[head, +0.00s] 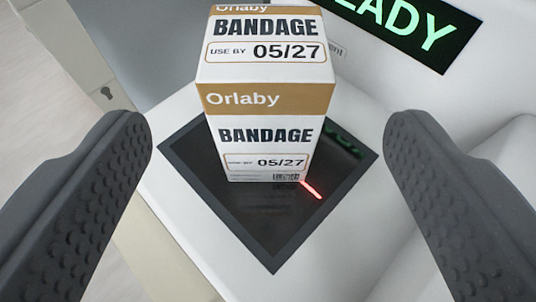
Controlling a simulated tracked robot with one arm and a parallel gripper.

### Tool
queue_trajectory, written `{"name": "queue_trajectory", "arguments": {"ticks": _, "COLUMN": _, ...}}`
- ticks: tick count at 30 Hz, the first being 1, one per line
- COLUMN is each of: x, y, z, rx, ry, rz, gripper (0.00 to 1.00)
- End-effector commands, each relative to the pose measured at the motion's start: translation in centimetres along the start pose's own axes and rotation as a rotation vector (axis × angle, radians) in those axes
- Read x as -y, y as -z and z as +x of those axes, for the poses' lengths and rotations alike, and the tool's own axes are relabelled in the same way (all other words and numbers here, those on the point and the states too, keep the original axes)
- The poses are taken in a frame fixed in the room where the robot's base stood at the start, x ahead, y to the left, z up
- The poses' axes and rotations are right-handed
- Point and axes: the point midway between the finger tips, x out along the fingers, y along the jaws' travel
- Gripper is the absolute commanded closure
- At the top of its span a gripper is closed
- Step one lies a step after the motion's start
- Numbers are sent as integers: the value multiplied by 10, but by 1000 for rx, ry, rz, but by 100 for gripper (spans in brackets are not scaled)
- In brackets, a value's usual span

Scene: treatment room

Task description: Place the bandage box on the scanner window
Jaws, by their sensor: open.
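The bandage box (265,101) is white and tan, marked "Orlaby", "BANDAGE" and "USE BY 05/27". It stands upright on the scanner window (268,225), a dark glass square with a grey border, toward its back part. A small barcode shows low on the box's front face, at the right. A short red light line lies on the glass just right of the box's lower corner. My gripper (268,140) is open, one finger on each side of the box, with clear gaps and no contact visible.
The scanner's white housing (370,255) surrounds the window. Behind it at top right, a black display (400,30) shows green letters ending in "EADY", partly cut off. A beige cabinet with a keyhole (106,92) and pale floor (40,100) are at left.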

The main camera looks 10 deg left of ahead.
Motion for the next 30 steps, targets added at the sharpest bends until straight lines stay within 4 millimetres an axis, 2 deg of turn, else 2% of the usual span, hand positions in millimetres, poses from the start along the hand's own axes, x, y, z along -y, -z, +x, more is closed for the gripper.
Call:
{"name": "queue_trajectory", "arguments": {"ticks": 3, "x": 0, "y": -1, "z": -19, "rx": 2, "ry": -2, "rz": 3, "gripper": 26}}
{"name": "queue_trajectory", "arguments": {"ticks": 9, "x": 0, "y": -1, "z": -35, "rx": 2, "ry": -1, "rz": 3, "gripper": 26}}
{"name": "queue_trajectory", "arguments": {"ticks": 20, "x": -1, "y": 3, "z": -38, "rx": 2, "ry": -9, "rz": -6, "gripper": 26}}
{"name": "queue_trajectory", "arguments": {"ticks": 23, "x": -9, "y": 25, "z": -37, "rx": 3, "ry": -56, "rz": -47, "gripper": 26}}
{"name": "queue_trajectory", "arguments": {"ticks": 25, "x": -16, "y": 57, "z": -37, "rx": -3, "ry": -118, "rz": -96, "gripper": 26}}
{"name": "queue_trajectory", "arguments": {"ticks": 29, "x": -23, "y": 143, "z": -50, "rx": -25, "ry": -272, "rz": -176, "gripper": 26}}
{"name": "queue_trajectory", "arguments": {"ticks": 30, "x": -21, "y": 172, "z": -58, "rx": -37, "ry": -316, "rz": -189, "gripper": 26}}
